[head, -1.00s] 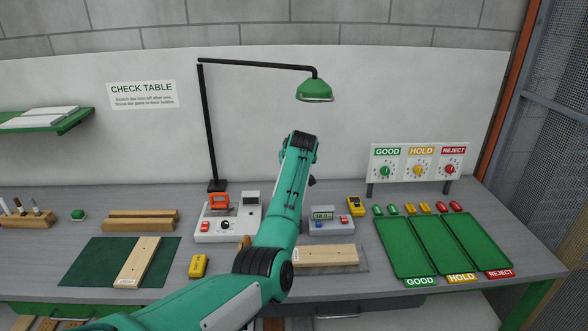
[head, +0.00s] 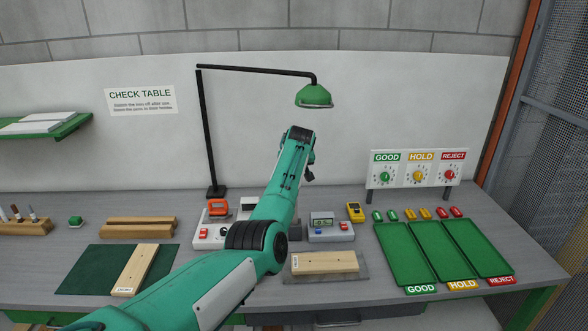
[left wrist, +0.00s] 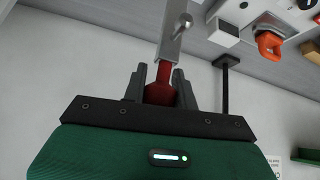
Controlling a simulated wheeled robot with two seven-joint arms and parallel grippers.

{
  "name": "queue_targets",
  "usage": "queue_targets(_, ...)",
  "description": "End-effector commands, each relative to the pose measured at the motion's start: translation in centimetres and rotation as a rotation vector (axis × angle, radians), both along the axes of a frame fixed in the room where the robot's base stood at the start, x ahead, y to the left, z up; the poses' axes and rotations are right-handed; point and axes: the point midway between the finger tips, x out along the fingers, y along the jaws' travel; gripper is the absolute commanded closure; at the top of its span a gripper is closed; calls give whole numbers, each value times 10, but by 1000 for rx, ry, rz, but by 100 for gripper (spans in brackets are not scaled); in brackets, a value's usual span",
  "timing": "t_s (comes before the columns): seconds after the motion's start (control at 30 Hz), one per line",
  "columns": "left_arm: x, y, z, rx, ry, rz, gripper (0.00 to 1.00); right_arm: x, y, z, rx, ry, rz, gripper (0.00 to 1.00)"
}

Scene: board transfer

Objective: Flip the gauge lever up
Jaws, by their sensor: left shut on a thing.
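My left gripper (left wrist: 163,92) is shut on the red grip (left wrist: 158,92) of a metal lever in the left wrist view. The lever's flat metal bar (left wrist: 172,35) runs from the red grip to the top edge of that view, with a small pin on its side. In the head view my left arm reaches over the table and hides the lever and the fingertips. A grey box with a small display (head: 322,222), which looks like the gauge, stands just right of the arm. My right gripper is not in view.
A pale board (head: 325,263) lies on a grey plate before the display box. Another board (head: 135,270) lies on a green mat at left. Green trays (head: 405,255) fill the right side. A lamp (head: 314,97) hangs above the arm. An orange item (left wrist: 269,45) shows in the wrist view.

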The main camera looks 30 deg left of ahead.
Motion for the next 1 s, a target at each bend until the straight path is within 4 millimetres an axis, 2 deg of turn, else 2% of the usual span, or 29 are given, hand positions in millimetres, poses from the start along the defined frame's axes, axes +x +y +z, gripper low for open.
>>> queue_targets(0.03, -3, -2, -11, -7, 18, -1, 100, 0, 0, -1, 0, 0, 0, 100)
queue_targets(0.1, -3, -2, -11, -7, 18, -1, 100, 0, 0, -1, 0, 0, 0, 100)
queue_targets(0.13, -3, -2, -11, -7, 18, -1, 68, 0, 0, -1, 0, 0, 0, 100)
queue_targets(0.23, -2, -2, -9, -5, 14, -1, 50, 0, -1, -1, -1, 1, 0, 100)
queue_targets(0.67, -3, -3, 1, 0, 4, -1, 50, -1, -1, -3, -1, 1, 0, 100)
queue_targets(0.87, -13, -10, 17, -1, 2, 0, 50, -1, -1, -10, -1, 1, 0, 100)
queue_targets(1.0, -23, -19, 35, -1, 2, 0, 50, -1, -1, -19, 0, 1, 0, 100)
